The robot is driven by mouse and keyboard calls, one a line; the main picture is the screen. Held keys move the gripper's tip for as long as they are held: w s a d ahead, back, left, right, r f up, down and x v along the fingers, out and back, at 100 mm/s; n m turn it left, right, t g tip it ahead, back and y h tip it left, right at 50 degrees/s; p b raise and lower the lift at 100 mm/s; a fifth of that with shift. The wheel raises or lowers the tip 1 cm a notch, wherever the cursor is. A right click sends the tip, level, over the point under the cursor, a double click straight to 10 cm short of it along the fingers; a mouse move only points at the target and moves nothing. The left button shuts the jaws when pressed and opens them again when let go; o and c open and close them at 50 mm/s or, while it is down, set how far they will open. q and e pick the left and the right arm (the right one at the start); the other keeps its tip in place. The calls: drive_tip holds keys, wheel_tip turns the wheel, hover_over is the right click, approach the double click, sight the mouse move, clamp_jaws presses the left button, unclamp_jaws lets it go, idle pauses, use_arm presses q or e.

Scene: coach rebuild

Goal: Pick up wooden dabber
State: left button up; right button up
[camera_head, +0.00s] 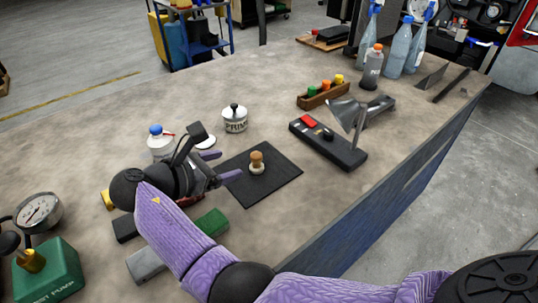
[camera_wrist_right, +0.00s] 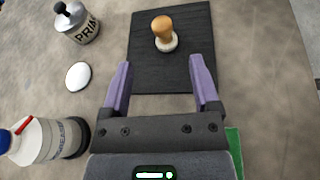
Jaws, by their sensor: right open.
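The wooden dabber (camera_head: 257,160) stands upright on a black mat (camera_head: 277,182) near the middle of the workbench. It has a tan wooden handle and a pale round base. In the right wrist view the dabber (camera_wrist_right: 163,32) is ahead of the fingertips, roughly midway between their lines. My right gripper (camera_head: 222,165) is open and empty, left of the dabber and apart from it. Its two purple fingers (camera_wrist_right: 161,75) point toward the dabber over the mat's near edge. My left gripper does not show.
A white primer tin (camera_head: 235,119) and a blue-capped bottle (camera_head: 160,143) stand left of the mat. A green block (camera_head: 212,222) lies near my right arm. A green test pump (camera_head: 48,268) stands at lower left.

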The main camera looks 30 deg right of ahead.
sight(252, 158)
drive_tip(key=b+x, duration=0.1)
drive_tip(key=x, duration=0.3)
drive_tip(key=shift+f, duration=0.2)
drive_tip(key=shift+d+f, duration=0.15)
drive_tip(key=shift+d, duration=0.15)
drive_tip(key=b+x, duration=0.2)
drive_tip(key=x, duration=0.2)
drive_tip(key=shift+d+f, duration=0.15)
drive_tip(key=shift+d, duration=0.25)
drive_tip(key=shift+c, duration=0.7)
clamp_jaws()
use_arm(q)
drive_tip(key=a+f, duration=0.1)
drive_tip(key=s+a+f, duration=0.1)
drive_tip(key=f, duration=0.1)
